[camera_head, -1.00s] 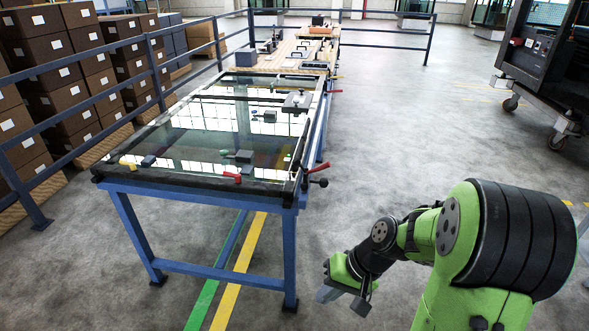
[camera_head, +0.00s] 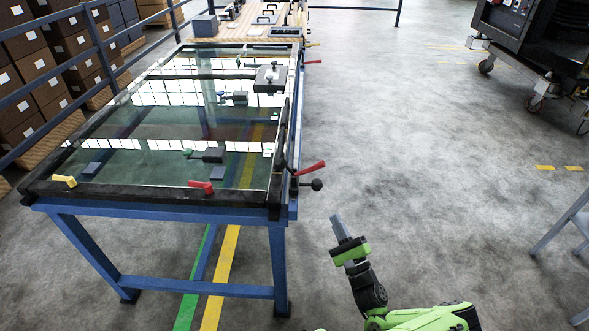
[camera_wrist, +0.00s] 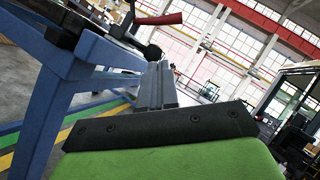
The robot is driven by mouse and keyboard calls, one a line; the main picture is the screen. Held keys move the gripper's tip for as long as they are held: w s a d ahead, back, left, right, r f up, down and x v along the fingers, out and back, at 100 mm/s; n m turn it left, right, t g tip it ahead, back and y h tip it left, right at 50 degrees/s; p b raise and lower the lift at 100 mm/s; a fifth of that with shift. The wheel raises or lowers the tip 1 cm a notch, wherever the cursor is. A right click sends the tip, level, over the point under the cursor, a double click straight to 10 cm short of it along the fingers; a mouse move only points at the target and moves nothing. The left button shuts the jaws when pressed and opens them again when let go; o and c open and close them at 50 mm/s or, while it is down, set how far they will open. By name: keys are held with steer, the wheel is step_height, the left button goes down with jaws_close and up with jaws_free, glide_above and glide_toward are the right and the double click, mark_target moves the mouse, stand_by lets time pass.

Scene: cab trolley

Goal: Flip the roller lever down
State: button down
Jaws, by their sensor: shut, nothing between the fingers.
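At the near right corner of the glass-topped table (camera_head: 150,200), a lever with a red handle (camera_head: 311,168) sticks out to the right. A black ball knob (camera_head: 317,185) on a short rod sits just below it. Which of them is the roller lever I cannot tell for certain. My gripper (camera_head: 338,220) is shut and empty, below and to the right of both, apart from them. In the wrist view the red handle (camera_wrist: 158,19) and the knob (camera_wrist: 152,52) show beyond my shut fingers (camera_wrist: 157,78).
Another red handle (camera_head: 313,62) sticks out farther along the table's right side. On the tabletop are a yellow handle (camera_head: 65,181), a red one (camera_head: 201,187) and a green-tipped piece (camera_head: 207,155). A dark wheeled machine (camera_head: 530,45) stands at the far right.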

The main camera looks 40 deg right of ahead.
mark_target(309, 169)
steer(key=shift+s+d+f+m+g+h, duration=0.2)
steer(key=shift+d+m+h, duration=0.15)
steer(key=shift+m+h, duration=0.25)
steer(key=shift+s+d+f+m+g+h, duration=0.1)
steer(key=shift+s+d+m+h, duration=0.15)
steer(key=shift+m+h, duration=0.35)
steer(key=shift+w, duration=0.1)
steer(key=a+r+b+x, duration=0.1)
steer(key=a+r+x, duration=0.1)
steer(key=x, duration=1)
steer(key=shift+w+r+b, duration=0.2)
steer(key=shift+w+b, duration=0.1)
steer(key=shift+d, duration=0.15)
